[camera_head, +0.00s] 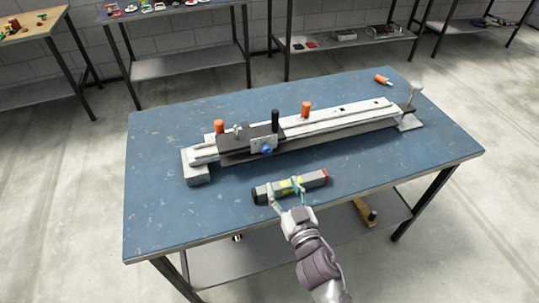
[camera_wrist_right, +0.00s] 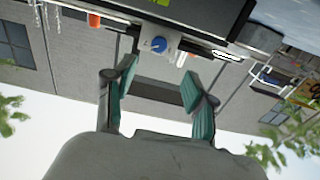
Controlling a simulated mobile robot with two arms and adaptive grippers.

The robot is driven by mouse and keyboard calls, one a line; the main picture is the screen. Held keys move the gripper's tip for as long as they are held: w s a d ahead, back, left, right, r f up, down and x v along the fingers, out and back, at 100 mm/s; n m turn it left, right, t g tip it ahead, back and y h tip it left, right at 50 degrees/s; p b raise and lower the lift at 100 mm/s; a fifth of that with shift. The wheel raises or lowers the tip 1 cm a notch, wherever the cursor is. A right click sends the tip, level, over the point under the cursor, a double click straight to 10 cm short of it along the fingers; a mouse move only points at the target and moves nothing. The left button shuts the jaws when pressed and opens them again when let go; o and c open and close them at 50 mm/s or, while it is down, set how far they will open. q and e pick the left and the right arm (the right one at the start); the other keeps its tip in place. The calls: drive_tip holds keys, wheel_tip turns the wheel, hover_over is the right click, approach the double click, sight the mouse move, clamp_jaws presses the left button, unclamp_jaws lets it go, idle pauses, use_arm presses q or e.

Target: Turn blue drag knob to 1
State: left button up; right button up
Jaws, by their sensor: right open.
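The blue knob (camera_head: 266,149) sits on the front of a black carriage block (camera_head: 262,137), which rides on a long pale rail fixture (camera_head: 340,122) on the table. The knob also shows in the right wrist view (camera_wrist_right: 158,44), beyond and roughly between the fingertips. Its number markings are too small to read. My right gripper (camera_head: 287,191) is open in front of the fixture, on the near side of the knob and apart from it. Its two teal fingers (camera_wrist_right: 160,80) are spread with nothing held between them. My left gripper is not in view.
A grey bar with a red end (camera_head: 316,179) lies near the table's front edge, behind my right fingers. An orange-handled piece (camera_head: 382,79) lies at the back right. The blue tabletop (camera_head: 160,220) is clear at front left.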

sight(268, 153)
drive_tip(key=x, duration=1.1)
drive_tip(key=shift+w+f, duration=0.1)
drive_tip(key=shift+w, duration=0.15)
drive_tip(key=shift+c, duration=0.3)
clamp_jaws()
